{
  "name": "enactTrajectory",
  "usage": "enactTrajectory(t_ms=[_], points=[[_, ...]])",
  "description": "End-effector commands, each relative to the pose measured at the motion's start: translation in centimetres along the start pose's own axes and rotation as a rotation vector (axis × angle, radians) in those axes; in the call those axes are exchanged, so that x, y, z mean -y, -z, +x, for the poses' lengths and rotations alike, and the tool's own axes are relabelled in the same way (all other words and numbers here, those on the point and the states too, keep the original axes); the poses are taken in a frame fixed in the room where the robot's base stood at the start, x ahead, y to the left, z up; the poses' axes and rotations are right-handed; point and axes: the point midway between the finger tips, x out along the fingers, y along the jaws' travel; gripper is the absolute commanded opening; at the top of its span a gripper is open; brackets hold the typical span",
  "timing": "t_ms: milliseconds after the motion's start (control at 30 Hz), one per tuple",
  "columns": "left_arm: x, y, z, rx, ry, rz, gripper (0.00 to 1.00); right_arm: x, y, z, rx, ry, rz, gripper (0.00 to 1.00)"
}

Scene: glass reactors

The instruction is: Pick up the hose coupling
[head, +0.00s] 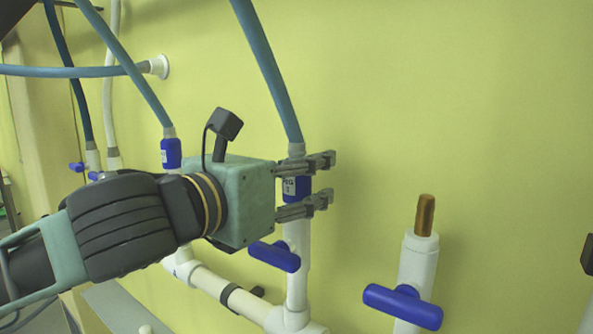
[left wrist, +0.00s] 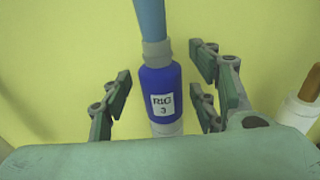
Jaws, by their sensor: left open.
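The hose coupling is a blue sleeve with a white label reading "RIG 3" (left wrist: 162,92), with a grey collar and a blue hose above it. In the head view the coupling (head: 297,188) sits on top of a white vertical pipe, partly hidden by my left gripper (head: 322,180). The left gripper is open, with its fingers on either side of the coupling. In the left wrist view the coupling stands upright between the open fingers, with gaps on both sides. My right gripper is not in view.
A blue valve handle (head: 274,256) is on the pipe below the coupling. To the right stands a white pipe with a bare copper-coloured tip (head: 425,214) and another blue handle (head: 403,306). Another blue coupling (head: 171,153) is at the left. A yellow-green wall (head: 450,100) is behind.

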Motion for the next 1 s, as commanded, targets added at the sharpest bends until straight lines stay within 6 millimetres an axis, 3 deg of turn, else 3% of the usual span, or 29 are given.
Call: enactTrajectory(t_ms=[167, 400, 767, 1000], points=[[0.0, 0.0, 0.0, 0.001, 0.0, 0.0, 0.54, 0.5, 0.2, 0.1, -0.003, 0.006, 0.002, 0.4], [0.0, 0.0, 0.0, 0.001, 0.0, 0.0, 0.33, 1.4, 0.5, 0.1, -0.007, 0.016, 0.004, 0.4], [0.0, 0.0, 0.0, 0.001, -0.001, 0.0, 0.01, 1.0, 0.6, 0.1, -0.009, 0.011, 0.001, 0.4], [0.0, -0.1, -0.1, 0.003, -0.001, 0.0, 0.01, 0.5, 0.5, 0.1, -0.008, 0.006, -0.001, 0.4]])
